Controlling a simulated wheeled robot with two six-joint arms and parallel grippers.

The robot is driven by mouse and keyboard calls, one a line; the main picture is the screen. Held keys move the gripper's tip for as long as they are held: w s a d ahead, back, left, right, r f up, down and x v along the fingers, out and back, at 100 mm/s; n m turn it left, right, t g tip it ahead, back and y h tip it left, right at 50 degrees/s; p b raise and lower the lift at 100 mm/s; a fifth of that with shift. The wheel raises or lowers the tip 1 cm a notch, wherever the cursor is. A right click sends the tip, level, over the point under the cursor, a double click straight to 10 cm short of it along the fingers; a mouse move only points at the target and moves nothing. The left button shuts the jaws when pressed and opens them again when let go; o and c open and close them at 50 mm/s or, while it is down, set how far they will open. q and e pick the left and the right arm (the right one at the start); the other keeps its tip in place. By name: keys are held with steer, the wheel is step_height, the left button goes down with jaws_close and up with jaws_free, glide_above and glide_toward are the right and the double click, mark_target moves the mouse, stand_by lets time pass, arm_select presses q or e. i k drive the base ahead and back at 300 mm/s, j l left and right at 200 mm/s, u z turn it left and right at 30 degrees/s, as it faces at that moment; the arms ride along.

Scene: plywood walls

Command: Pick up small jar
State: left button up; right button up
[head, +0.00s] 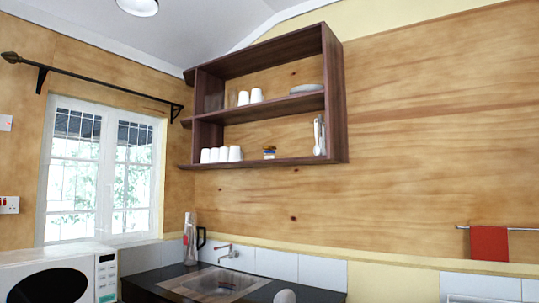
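A small jar (269,153) with a blue and orange-brown look stands on the lower board of the dark wooden wall shelf. It is small in the picture, so its details are hard to tell. Neither of my grippers is in the head view.
The wall shelf (336,95) also holds white cups (235,153), a plate stack (306,88) and white upright utensils (319,136). Below are a dark counter with a sink (222,283), a tap (228,252) and a microwave (60,275). A red towel (488,243) hangs at right.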

mark_target(268, 153)
steer(key=z, duration=0.4)
steer(key=i+j+z, duration=0.5)
steer(key=j, duration=0.15)
steer(key=i+j+z, duration=0.25)
steer(key=j+z, duration=0.2)
steer(key=j, duration=0.3)
steer(key=i, duration=0.05)
